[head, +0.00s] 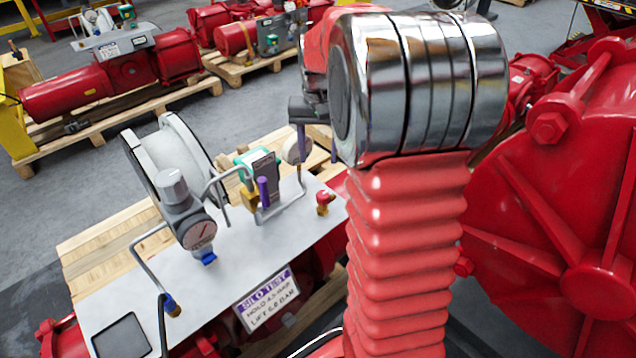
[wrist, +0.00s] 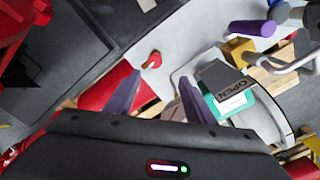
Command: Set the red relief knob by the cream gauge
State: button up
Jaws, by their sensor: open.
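The red relief knob (head: 325,198) sits on a small brass base near the right edge of the grey-white panel (head: 240,240). In the wrist view the red knob (wrist: 153,60) lies just beyond the gap between my two purple fingertips. My gripper (wrist: 160,78) is open and empty; the knob is not between the fingers. In the head view my gripper (head: 301,150) hangs above and left of the knob, with one purple finger showing. The cream gauge (head: 290,150) is a round disc partly hidden behind that finger; its face cannot be read.
A green block with a dark "OPEN" tag (wrist: 228,88), a purple lever (head: 263,190) and bent metal tubing stand left of the knob in the head view. A grey regulator with a dial (head: 199,234) is further left. A large red housing (head: 580,230) bounds the right.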

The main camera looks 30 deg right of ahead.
aim_at(322, 194)
jog(key=shift+w+d+f, duration=0.3)
jog(key=shift+d+f, duration=0.4)
jog(key=shift+d, duration=0.25)
notch_tip(322, 194, down, 14)
jog(key=shift+r, duration=0.1)
jog(key=shift+c, duration=0.7)
jog(key=c, duration=0.9)
